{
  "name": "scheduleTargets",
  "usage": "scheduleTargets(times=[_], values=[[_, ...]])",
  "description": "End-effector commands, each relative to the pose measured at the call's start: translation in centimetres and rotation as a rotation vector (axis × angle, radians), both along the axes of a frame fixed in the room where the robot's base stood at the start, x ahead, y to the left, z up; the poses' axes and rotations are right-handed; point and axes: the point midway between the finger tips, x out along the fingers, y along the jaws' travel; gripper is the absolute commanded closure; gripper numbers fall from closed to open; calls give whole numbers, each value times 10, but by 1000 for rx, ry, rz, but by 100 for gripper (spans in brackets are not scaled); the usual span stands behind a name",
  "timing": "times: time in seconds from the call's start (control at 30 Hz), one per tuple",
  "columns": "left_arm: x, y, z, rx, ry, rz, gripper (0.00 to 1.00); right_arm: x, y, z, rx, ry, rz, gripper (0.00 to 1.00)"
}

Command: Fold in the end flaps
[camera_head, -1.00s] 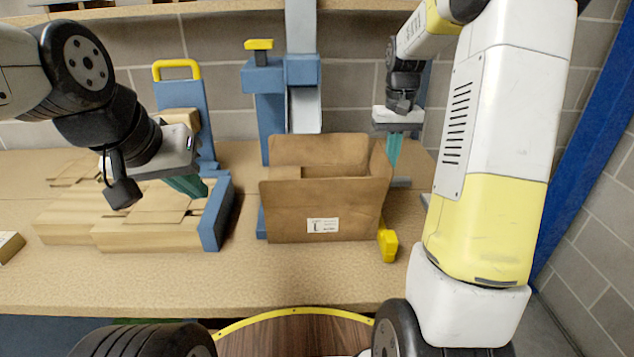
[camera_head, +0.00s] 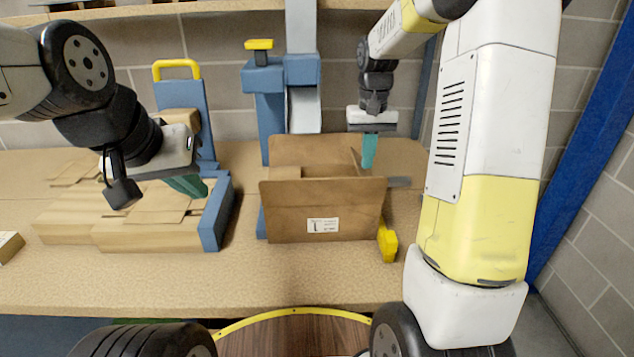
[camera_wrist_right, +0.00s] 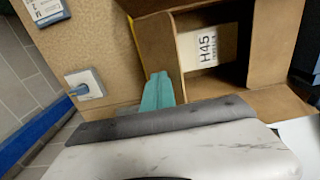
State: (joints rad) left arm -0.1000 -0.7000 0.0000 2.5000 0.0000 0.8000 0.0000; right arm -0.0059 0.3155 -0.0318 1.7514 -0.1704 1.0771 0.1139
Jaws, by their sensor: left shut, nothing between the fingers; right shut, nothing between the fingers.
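An open brown cardboard box (camera_head: 285,213) stands on the bench with a white label on its front. Its front and back (camera_head: 318,150) long flaps stand up. Its right end flap (camera_head: 355,158) leans inward over the opening, beside my right gripper (camera_head: 369,152). In the right wrist view the teal fingertips (camera_wrist_right: 157,92) are shut and empty against or very near that flap (camera_wrist_right: 160,55); contact is hard to tell. An item labelled H45 (camera_wrist_right: 206,46) lies inside the box. The left end is partly hidden behind the front flap. My left gripper (camera_head: 188,187) is shut and empty, left of the box.
Flat cardboard pieces (camera_head: 155,215) lie in a blue-ended holder (camera_head: 215,210) at left. A blue post with a chute (camera_head: 304,100) stands behind the box. A yellow-ended part (camera_head: 387,243) sits at the box's right front. The bench front (camera_head: 300,275) is clear.

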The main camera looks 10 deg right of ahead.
Motion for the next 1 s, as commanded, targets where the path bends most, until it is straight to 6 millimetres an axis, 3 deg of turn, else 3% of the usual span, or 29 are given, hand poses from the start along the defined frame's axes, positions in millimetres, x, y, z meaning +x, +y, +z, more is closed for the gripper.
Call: scheduleTargets(times=[0.43, 1.0], values=[[0, 0, 0, 0, 0, 0, 100, 1, 13, 3, 0, -1, 0, 100], [0, 0, 0, 0, 0, 0, 100, 1, 13, 59, 0, -3, 0, 100]])
